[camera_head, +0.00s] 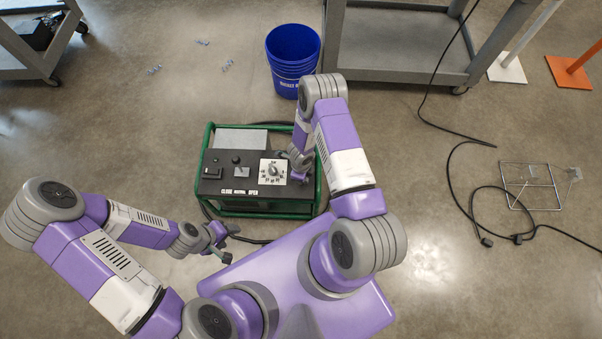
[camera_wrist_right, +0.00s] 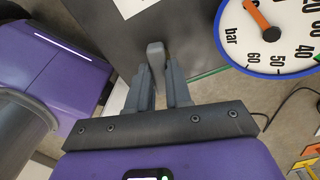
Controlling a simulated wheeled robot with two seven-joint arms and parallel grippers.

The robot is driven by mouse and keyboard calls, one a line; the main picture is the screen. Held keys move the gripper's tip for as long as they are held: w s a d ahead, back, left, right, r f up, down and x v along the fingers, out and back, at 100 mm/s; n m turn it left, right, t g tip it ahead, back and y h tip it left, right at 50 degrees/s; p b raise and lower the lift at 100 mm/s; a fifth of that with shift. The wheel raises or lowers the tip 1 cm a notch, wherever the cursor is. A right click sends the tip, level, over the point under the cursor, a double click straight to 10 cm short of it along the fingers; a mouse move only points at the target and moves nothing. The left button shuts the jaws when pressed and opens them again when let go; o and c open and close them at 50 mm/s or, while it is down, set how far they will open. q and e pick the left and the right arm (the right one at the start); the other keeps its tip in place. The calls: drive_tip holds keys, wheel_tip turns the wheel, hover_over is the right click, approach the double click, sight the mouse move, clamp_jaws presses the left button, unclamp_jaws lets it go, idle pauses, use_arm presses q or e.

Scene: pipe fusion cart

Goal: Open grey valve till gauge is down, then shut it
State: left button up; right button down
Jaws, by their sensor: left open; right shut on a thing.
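My right gripper (camera_wrist_right: 160,85) is shut on a grey handle (camera_wrist_right: 155,52), which I take to be the grey valve. In the head view my right wrist covers the valve at the right side of the green-framed unit (camera_head: 212,140). The gauge (camera_wrist_right: 280,32) has a blue rim, a white face marked in bar and an orange needle. It is cut off by the top of the right wrist view, so I cannot read it surely. My left gripper (camera_head: 222,243) is open and empty, in front of the unit.
The unit's black panel has a lever (camera_head: 237,162) and a white dial plate (camera_head: 273,172). A blue bucket (camera_head: 292,60) stands behind it. A grey cart (camera_head: 395,60) is at the back. A black cable (camera_head: 448,165) and wire rack (camera_head: 530,187) lie to the right.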

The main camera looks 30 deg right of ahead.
drive_tip(key=shift+n, duration=1.5)
drive_tip(key=c, duration=1)
unclamp_jaws()
drive_tip(key=shift+c, duration=0.2)
wheel_tip(320, 180, up, 8)
drive_tip(key=p, duration=0.2)
drive_tip(key=shift+f+p, duration=0.2)
drive_tip(key=shift+p, duration=0.2)
